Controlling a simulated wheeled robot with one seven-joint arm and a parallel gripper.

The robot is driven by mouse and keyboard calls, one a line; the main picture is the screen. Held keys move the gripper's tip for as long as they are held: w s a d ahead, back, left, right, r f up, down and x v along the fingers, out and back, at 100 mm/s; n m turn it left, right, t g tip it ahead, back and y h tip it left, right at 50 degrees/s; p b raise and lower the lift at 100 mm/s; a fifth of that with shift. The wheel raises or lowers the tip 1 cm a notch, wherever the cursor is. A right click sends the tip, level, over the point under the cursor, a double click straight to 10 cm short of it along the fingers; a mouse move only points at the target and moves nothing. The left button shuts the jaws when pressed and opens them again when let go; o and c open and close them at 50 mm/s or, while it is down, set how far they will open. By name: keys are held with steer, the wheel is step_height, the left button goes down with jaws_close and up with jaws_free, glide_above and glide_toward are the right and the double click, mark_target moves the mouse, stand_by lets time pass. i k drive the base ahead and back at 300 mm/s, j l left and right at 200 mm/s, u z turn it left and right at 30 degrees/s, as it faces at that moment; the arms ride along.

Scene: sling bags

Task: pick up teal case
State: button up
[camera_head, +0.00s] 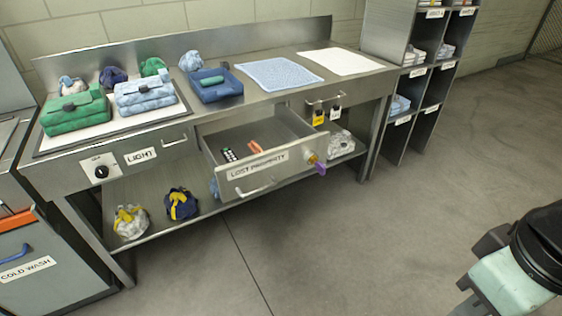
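A small teal case (212,80) lies flat on top of a blue folded stack (219,92) on the steel counter. It sits near the middle of the counter, behind the open drawer. A black and pale green part of my arm shows at the lower right edge, far from the case. Dark pieces stick out on its left side. I cannot make out my fingertips there, nor whether they hold anything.
Green (72,117) and blue-white (146,94) folded stacks stand left of the case on a white mat. The lost property drawer (262,158) juts out below, with small items inside. A blue cloth (281,74) and white cloth (340,62) lie to the right. The floor ahead is clear.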

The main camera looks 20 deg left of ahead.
mark_target(219, 80)
steer(key=u, duration=1.3)
steer(key=i+j+z, duration=0.15)
steer(key=i+j, duration=0.2)
steer(key=i+j+z, duration=0.15)
steer(key=i+j, duration=0.15)
steer(key=i+j+z, duration=0.15)
steer(key=i+j, duration=0.15)
steer(key=j, duration=0.15)
steer(key=i+j+z, duration=0.15)
steer(key=i+j, duration=0.15)
steer(key=j, duration=0.15)
steer(key=i+j, duration=0.3)
steer(key=i+j+z, duration=0.15)
steer(key=j, duration=0.3)
steer(key=i+l, duration=0.05)
steer(key=i, duration=0.05)
